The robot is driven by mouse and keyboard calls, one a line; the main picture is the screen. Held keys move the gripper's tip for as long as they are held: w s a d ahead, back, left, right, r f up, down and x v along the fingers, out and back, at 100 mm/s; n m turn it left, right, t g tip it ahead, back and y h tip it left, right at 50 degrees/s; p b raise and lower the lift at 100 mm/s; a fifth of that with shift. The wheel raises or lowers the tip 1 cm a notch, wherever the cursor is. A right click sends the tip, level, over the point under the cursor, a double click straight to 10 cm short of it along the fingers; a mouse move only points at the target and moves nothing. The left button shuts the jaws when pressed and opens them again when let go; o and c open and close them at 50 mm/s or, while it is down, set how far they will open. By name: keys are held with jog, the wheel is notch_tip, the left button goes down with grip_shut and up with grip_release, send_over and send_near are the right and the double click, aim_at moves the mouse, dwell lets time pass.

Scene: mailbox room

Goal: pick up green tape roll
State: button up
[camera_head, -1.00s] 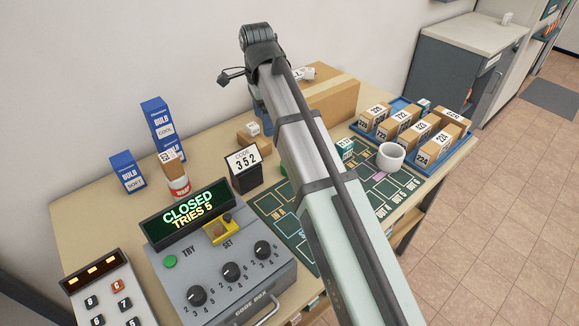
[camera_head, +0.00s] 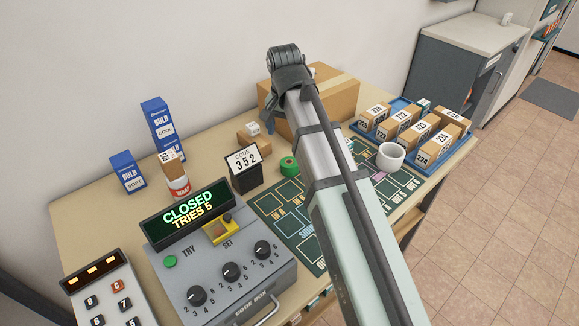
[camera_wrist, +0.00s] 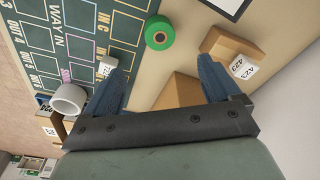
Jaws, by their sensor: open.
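The green tape roll (camera_head: 289,166) lies flat on the table, just right of the code sign and at the edge of the dark green mat. It also shows in the wrist view (camera_wrist: 159,33), near the top middle, with its round centre visible. My gripper (camera_wrist: 160,78) is open, its two blue fingers spread and empty. The roll is beyond the fingertips in the wrist view, apart from them.
A code sign (camera_head: 243,168) stands left of the roll. A small cardboard box (camera_wrist: 229,50) is near the right finger. A large carton (camera_head: 335,98) sits behind my wrist. A white mug-like cylinder (camera_head: 390,156) and a blue tray (camera_head: 437,160) with small boxes are at right.

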aim_at(289, 162)
jog(key=shift+n, duration=0.3)
jog(key=shift+w+d+f, duration=0.1)
jog(key=shift+w+f, duration=0.1)
jog(key=shift+f, duration=2.1)
jog(key=shift+w+f, duration=0.25)
jog(key=shift+f, duration=2.05)
jog(key=shift+w+d+f, duration=0.1)
jog(key=shift+w+f, duration=0.1)
jog(key=shift+f, duration=2.1)
jog(key=shift+c, duration=0.2)
jog(key=c, duration=1.1)
